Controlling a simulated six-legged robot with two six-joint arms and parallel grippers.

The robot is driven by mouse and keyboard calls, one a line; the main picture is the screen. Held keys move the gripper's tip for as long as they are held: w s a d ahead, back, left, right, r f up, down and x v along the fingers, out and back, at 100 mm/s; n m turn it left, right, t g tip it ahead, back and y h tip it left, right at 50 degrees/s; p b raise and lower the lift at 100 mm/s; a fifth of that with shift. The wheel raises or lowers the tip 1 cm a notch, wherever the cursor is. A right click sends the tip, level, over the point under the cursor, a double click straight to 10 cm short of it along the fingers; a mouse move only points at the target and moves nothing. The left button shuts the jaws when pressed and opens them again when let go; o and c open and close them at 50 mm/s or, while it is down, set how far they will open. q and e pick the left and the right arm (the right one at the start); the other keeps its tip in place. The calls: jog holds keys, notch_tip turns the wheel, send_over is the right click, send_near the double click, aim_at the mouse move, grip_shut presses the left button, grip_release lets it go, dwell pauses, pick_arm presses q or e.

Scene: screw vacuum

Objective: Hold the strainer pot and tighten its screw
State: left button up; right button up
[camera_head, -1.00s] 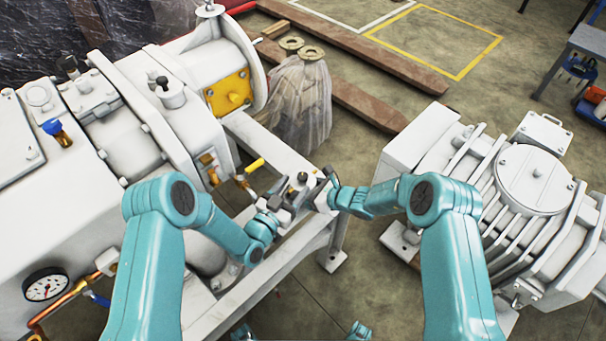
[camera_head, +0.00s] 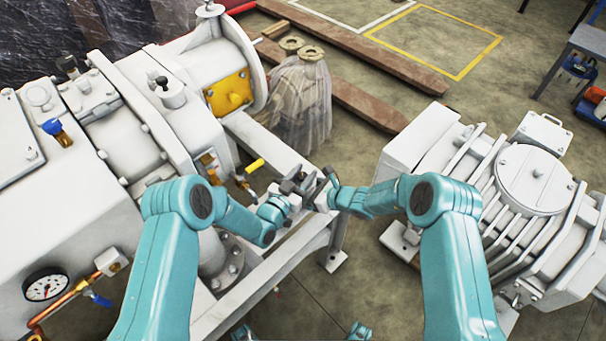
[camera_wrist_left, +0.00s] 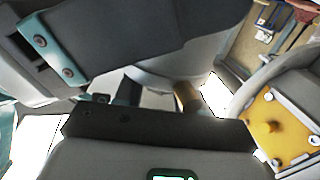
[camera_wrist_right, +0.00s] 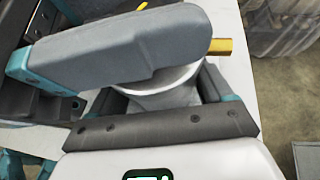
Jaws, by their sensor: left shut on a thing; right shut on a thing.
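The strainer pot (camera_wrist_right: 168,88) is a white round cup. In the right wrist view it sits between the fingers of my right gripper (camera_wrist_right: 160,105), which is shut on it. In the head view my left gripper (camera_head: 290,190) and right gripper (camera_head: 322,186) meet closely, hiding most of the pot and screw.
A large white vacuum machine (camera_head: 130,140) stands at left, with a yellow plate (camera_head: 228,93) and a gauge (camera_head: 46,285). A white frame beam (camera_head: 270,140) runs close to the grippers. A ribbed white machine (camera_head: 535,180) stands at right.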

pick_arm(q)
jog(key=shift+m+g+h, duration=0.5)
jog(key=shift+m+h, duration=0.1)
jog(key=shift+h, duration=0.2)
jog(key=o, duration=1)
jog(key=shift+c, duration=0.2)
jog(key=v, duration=1.2)
